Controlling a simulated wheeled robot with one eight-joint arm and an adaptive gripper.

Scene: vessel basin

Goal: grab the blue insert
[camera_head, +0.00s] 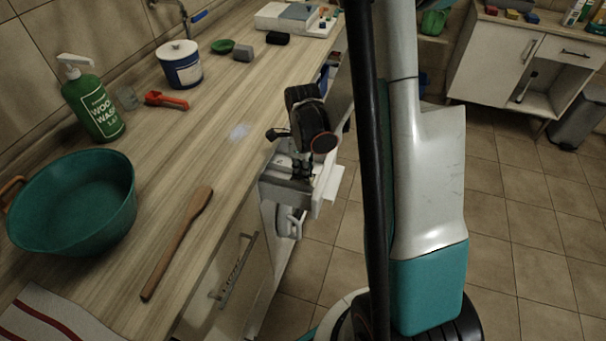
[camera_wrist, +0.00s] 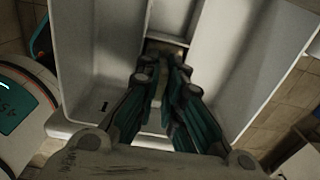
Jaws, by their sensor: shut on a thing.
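In the wrist view my gripper (camera_wrist: 165,65) points down into a pale grey-white open container (camera_wrist: 119,50) with walls on both sides. Its two dark, teal-sided fingers are close together near the middle. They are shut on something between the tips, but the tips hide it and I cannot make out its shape. No clearly blue insert shows in either view. In the head view my gripper (camera_head: 302,166) is low over a pale grey box-like part (camera_head: 287,190) at the counter's front edge; its fingertips are hidden there.
The wooden counter (camera_head: 225,150) holds a teal basin (camera_head: 72,205), a wooden spoon (camera_head: 178,240), a green bottle (camera_head: 96,105), a red-orange tool (camera_head: 166,100) and a white-and-blue canister (camera_head: 180,66). A cabinet handle (camera_head: 235,268) sticks out in front. Tiled floor (camera_head: 520,220) is open at right.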

